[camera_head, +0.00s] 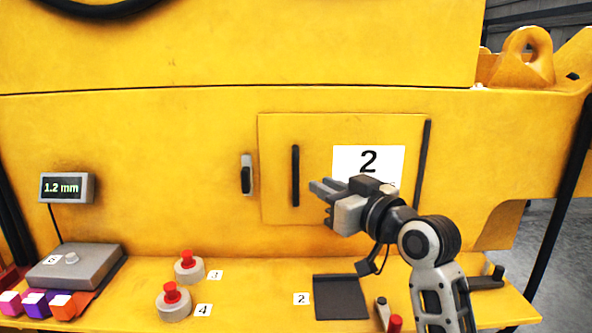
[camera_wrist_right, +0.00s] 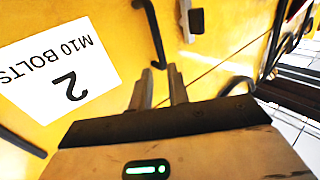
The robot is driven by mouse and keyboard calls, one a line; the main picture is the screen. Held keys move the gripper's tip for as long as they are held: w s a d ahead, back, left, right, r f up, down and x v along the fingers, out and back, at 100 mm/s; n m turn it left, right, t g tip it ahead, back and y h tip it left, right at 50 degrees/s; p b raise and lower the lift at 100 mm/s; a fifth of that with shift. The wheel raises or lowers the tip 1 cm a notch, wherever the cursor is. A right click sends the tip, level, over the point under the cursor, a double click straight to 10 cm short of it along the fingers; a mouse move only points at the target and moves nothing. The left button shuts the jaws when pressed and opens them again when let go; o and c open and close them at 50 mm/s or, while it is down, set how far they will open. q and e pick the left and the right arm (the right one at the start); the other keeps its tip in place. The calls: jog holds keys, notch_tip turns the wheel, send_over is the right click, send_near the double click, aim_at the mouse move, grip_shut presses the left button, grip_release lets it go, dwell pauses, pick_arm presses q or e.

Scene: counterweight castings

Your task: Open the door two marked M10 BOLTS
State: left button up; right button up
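Door two (camera_head: 275,140) is a yellow panel in the yellow machine wall and looks shut. It has a white label (camera_head: 391,157) with a 2. In the right wrist view the label (camera_wrist_right: 40,60) reads M10 BOLTS and 2. A black vertical handle (camera_head: 295,176) is on its left side, also in the wrist view (camera_wrist_right: 151,32). A dark hinge strip (camera_head: 423,165) runs down its right edge. My right gripper (camera_head: 320,199) is open and empty, in front of the door just right of the handle. Contact cannot be told. My left gripper is not in view.
A grey latch-like part (camera_head: 246,175) is left of the door. Below, the yellow ledge holds red-topped buttons (camera_head: 187,266) (camera_head: 173,302), a dark plate (camera_head: 340,297), a grey box (camera_head: 75,268) and coloured blocks (camera_head: 35,302). A display (camera_head: 67,188) reads 1.2 mm.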

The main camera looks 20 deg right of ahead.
aim_at(298, 173)
jog(key=x, duration=0.9)
jog(key=shift+w+a+f+p, duration=0.1)
jog(key=shift+w+p, duration=0.15)
jog(key=shift+p, duration=0.15)
grip_shut()
